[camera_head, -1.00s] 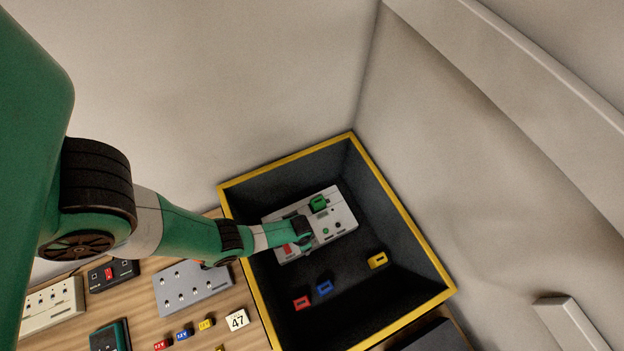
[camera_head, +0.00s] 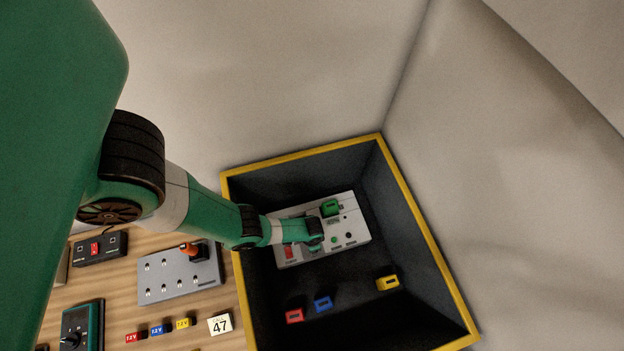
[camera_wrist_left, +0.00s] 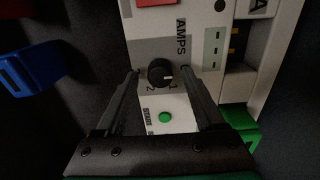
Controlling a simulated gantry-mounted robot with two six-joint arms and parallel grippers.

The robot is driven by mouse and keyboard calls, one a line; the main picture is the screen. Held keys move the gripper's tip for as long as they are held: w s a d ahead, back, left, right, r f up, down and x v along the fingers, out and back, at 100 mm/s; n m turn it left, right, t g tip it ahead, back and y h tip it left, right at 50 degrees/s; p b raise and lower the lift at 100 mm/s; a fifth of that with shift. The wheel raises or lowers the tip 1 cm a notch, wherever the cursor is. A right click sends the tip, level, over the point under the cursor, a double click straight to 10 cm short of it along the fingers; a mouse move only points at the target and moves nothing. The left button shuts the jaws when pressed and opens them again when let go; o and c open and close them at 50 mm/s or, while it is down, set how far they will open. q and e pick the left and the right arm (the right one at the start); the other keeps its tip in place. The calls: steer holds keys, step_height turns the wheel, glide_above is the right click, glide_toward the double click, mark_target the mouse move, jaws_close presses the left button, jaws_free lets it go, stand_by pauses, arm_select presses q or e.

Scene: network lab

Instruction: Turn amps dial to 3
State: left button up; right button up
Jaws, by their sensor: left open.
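A grey-white panel box (camera_head: 355,228) lies inside a dark, yellow-rimmed bin (camera_head: 231,205) in the head view. In the left wrist view, its black amps dial (camera_wrist_left: 161,73) sits beside the printed word AMPS, with a pale pointer mark near the 1. A 2 is readable; a 3 is not visible. My left gripper (camera_head: 318,238) is over the box, hiding the dial in the head view. In the left wrist view the left gripper (camera_wrist_left: 160,71) is open, its fingertips on either side of the dial with gaps showing. My right gripper is not in view.
The bin also holds red (camera_head: 294,316), blue (camera_head: 323,304) and yellow (camera_head: 388,283) blocks, and a green block (camera_head: 329,208) sits on the box. A green button (camera_wrist_left: 166,117) lies near the dial. Bin walls surround the arm. A wooden table (camera_head: 118,290) with devices is at left.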

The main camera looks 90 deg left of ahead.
arm_select(q)
steer(key=shift+f, duration=0.4)
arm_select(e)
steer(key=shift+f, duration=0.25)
arm_select(q)
jaws_close()
